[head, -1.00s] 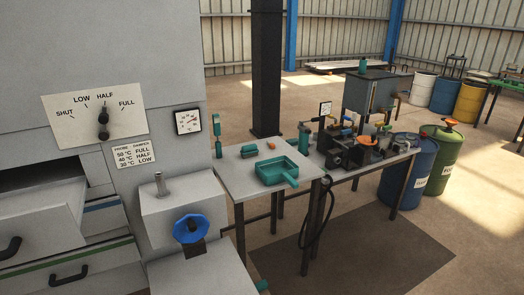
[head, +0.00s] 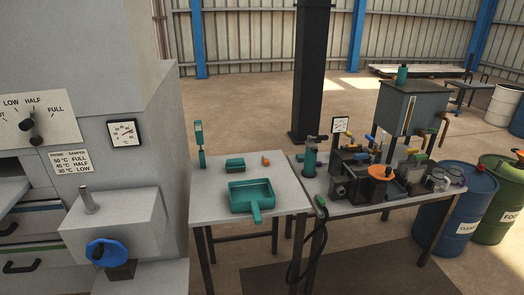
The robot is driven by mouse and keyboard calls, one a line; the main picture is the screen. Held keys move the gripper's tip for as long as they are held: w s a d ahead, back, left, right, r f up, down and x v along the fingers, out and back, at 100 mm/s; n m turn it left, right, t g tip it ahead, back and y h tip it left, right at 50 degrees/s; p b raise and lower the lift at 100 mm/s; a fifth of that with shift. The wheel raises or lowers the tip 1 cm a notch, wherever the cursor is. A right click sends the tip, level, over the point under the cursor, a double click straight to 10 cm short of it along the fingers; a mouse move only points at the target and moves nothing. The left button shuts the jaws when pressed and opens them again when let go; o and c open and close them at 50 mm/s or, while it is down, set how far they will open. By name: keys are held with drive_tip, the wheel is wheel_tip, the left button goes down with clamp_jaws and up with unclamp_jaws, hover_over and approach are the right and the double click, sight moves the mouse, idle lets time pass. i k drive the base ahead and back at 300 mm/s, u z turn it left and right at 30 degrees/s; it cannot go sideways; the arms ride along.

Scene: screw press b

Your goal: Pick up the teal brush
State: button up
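The teal brush appears to be the small teal block with a darker lower part (head: 235,165), lying on the grey table (head: 205,210) in the head view. It is too small to make out bristles. A teal pan with a handle (head: 250,197) sits in front of it on the same table, and a small orange item (head: 266,160) lies to its right. My gripper is not in view.
A teal upright device (head: 201,145) stands at the table's back left. A grey machine with a blue handwheel (head: 108,252) borders the left. A bench with an orange wheel (head: 381,172) and fittings adjoins the right. A dark hose (head: 318,240) hangs between tables. Floor shows in front right.

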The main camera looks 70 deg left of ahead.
sight(237, 165)
drive_tip(key=i, duration=0.9)
drive_tip(key=u, duration=3.15)
